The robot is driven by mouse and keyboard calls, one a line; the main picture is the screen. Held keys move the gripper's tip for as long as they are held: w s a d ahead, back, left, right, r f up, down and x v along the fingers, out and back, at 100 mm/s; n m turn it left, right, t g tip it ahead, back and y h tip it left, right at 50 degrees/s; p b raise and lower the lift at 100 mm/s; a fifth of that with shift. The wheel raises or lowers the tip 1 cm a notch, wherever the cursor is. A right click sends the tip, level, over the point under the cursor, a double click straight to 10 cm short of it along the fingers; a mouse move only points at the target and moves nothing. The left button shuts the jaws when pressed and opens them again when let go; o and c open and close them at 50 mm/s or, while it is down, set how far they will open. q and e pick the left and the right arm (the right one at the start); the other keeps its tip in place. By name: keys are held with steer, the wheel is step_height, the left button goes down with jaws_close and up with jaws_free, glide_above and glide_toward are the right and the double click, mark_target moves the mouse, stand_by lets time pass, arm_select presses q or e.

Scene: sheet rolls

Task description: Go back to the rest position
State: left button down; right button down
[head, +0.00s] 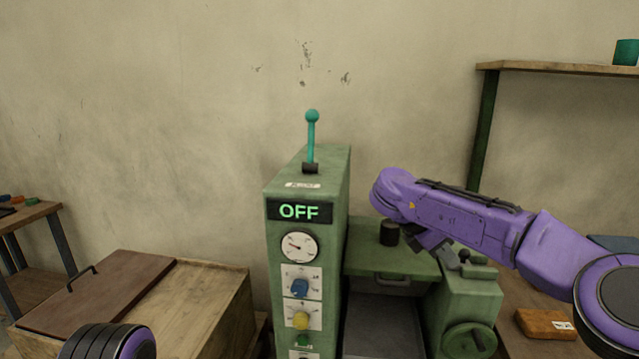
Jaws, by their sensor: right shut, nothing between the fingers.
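My right arm reaches in from the right, purple, over the green machine (306,240). My right gripper (442,248) is dark, small and partly hidden under my own wrist. It is shut and empty, tilted downward above the right part of the machine; I cannot tell whether it touches anything. The machine's control column carries a teal lever (312,140) standing upright, and a lit display (299,211) reading OFF. Of my left arm only a rounded black and purple link shows at the bottom left; my left gripper is out of view.
A black cylinder (389,233) stands on the machine's green top, left of my right gripper. A handwheel (469,341) is below. A wooden crate with a brown lid (100,290) is at left. A brown block (543,323) lies at lower right.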

steer(key=w+f+n+t+h, duration=0.1)
steer(key=w+n+t+h, duration=0.1)
steer(key=w+n+t, duration=0.45)
steer(key=s+a+f+n+t, duration=0.2)
steer(key=a+f+n+t, duration=0.2)
steer(key=f+n, duration=1.05)
steer(key=s+a+f+n+y, duration=0.1)
steer(key=s+f+n+y, duration=0.2)
steer(key=s+f+n, duration=0.35)
steer(key=s+a+f+n+y, duration=0.1)
steer(key=s+f+n+y, duration=0.25)
steer(key=f+n, duration=0.5)
steer(key=s+d+f+n+g+y, duration=0.1)
steer(key=s+f+n, duration=0.25)
steer(key=s, duration=0.25)
steer(key=s+d+f+n+g, duration=0.1)
steer(key=s+f+n+g, duration=0.15)
steer(key=s+f, duration=0.35)
steer(key=s+d+f+n+g, duration=0.1)
steer(key=s+d, duration=0.3)
steer(key=s, duration=0.7)
steer(key=s+d+f+n+g, duration=0.2)
steer(key=s+d+n+g, duration=0.1)
steer(key=s, duration=0.8)
steer(key=shift+d+f, duration=0.25)
steer(key=shift+d, duration=0.25)
